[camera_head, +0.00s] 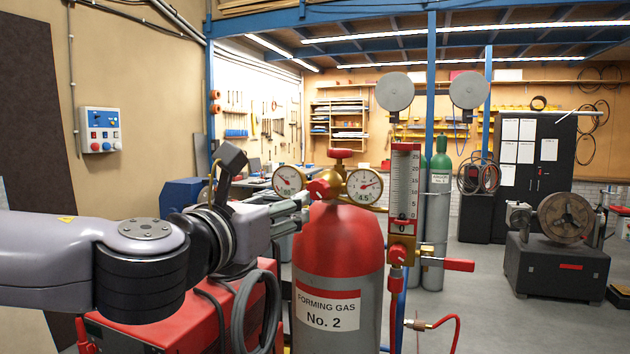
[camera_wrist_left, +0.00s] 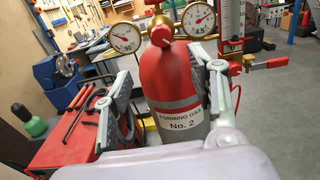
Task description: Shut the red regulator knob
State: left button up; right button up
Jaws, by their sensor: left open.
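The red regulator knob (camera_head: 318,189) sits at the front of the brass regulator, between two white round gauges, above the red-topped cylinder. In the left wrist view the knob (camera_wrist_left: 161,36) is ahead of my fingers, near the picture's upper middle. My left gripper (camera_head: 303,203) comes in from the left, its fingertips close to the knob. In the left wrist view the gripper (camera_wrist_left: 163,68) is open, its fingers spread to either side of the cylinder top in the picture. Nothing is between them at the knob; exact contact cannot be told. My right gripper is not seen.
The cylinder (camera_head: 338,255) labelled FORMING GAS No. 2 stands below the regulator. A second red handle (camera_head: 341,153) is on top. A flowmeter (camera_head: 404,190) and a red lever (camera_head: 455,265) are to the right. A red machine (camera_head: 190,325) with black cables is below my left arm.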

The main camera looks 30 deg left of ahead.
aim_at(316, 189)
pick_arm(q)
jog(key=p+x, duration=0.7)
jog(key=x, duration=0.8)
jog(key=shift+w+d, duration=0.15)
jog(key=c, duration=1.2)
jog(key=shift+o, duration=0.2)
